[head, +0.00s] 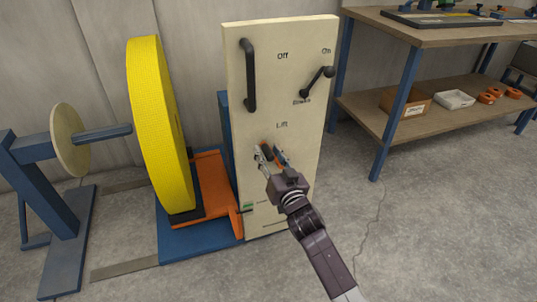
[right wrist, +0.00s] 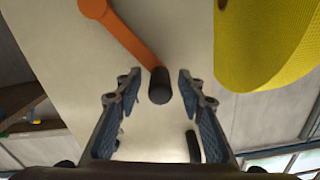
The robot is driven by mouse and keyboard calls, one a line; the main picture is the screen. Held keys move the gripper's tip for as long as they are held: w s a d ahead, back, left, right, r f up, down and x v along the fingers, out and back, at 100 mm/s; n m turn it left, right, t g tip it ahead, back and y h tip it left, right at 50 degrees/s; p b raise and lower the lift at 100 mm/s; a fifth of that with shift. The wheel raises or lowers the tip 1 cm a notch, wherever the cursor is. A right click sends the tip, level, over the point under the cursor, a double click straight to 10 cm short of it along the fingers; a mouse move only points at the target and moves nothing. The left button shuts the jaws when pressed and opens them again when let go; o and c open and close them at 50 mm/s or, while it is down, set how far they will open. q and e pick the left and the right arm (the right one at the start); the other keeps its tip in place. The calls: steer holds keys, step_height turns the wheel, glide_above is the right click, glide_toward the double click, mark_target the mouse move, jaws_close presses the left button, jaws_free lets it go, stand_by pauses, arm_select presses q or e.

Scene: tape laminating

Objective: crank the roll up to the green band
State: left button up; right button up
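The yellow roll (head: 158,125) stands upright on the orange lift carriage (head: 215,190), left of the cream panel (head: 290,115). A small green band (head: 248,206) is low on the panel's left edge, close to the carriage's right end; I cannot tell whether they are level. The crank sits under the "Lift" label; its orange arm (right wrist: 122,32) and black knob (right wrist: 159,86) show in the right wrist view. My right gripper (head: 270,151) is open, with the knob between its fingertips and small gaps on both sides. The roll (right wrist: 265,45) also shows there. My left gripper is out of view.
A black handle (head: 249,75) and brake lever (head: 318,81) stick out higher on the panel. A blue stand (head: 42,195) with a disc (head: 70,140) and a spindle (head: 103,133) is at left. A wooden shelf table (head: 430,35) is at right. Floor between is clear.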

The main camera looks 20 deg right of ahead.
jaws_close()
stand_by(0.3)
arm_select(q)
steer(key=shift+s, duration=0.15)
arm_select(e)
steer(key=shift+w+r, duration=0.1)
steer(key=shift+d, duration=0.1)
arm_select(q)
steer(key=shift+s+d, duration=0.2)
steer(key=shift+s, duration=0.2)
arm_select(e)
steer(key=shift+d+r+m, duration=0.1)
steer(key=shift+r+m, duration=0.1)
steer(key=shift+m, duration=0.1)
